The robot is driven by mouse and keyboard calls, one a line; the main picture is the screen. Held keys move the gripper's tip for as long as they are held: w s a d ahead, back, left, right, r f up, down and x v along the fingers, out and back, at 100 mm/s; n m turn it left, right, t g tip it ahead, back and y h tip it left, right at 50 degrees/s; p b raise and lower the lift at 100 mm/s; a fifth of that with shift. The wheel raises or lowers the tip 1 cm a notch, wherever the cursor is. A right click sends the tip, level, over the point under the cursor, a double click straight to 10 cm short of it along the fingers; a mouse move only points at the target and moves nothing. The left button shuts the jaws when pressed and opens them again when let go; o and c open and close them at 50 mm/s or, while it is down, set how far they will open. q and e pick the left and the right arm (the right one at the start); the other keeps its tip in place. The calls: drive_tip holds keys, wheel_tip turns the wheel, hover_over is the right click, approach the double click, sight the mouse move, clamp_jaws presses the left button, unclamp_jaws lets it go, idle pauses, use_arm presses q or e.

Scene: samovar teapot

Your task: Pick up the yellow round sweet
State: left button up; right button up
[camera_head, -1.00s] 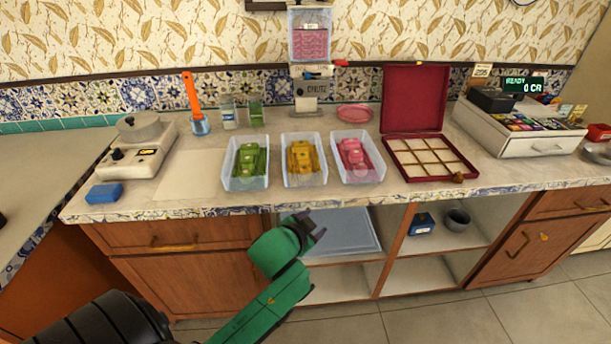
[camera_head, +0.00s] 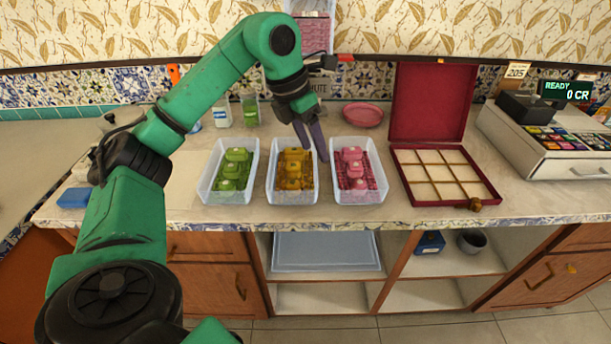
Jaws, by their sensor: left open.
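The yellow sweets (camera_head: 294,170) lie in the middle clear plastic bin (camera_head: 292,198) on the counter. They are small in the picture, and I cannot tell which of them is round. My left gripper (camera_head: 316,155) reaches in from the left and points down. Its two dark fingers are apart with nothing between them. The fingertips are above the back right edge of the middle bin, near the gap to the pink bin. My right gripper is not seen; only a bit of green arm shows at the bottom edge.
A bin of green sweets (camera_head: 234,170) stands left of the middle bin and a bin of pink sweets (camera_head: 354,172) right of it. An open red box (camera_head: 431,203) with empty compartments is further right. A pink dish (camera_head: 362,115) sits behind. A cash register (camera_head: 541,130) stands at the right.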

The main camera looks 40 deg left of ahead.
use_arm(q)
drive_tip(key=n+g+y, duration=0.1)
drive_tip(key=y, duration=0.1)
approach(292, 182)
wheel_tip(292, 182, down, 2)
drive_tip(key=b, duration=0.4)
drive_tip(key=shift+d+b, duration=0.1)
drive_tip(key=shift+b, duration=0.25)
drive_tip(key=f, duration=0.4)
drive_tip(key=w+f, duration=0.1)
drive_tip(key=f, duration=0.1)
drive_tip(key=shift+f, duration=0.2)
drive_tip(key=shift+w+f, duration=0.15)
drive_tip(key=shift+f, duration=0.25)
clamp_jaws()
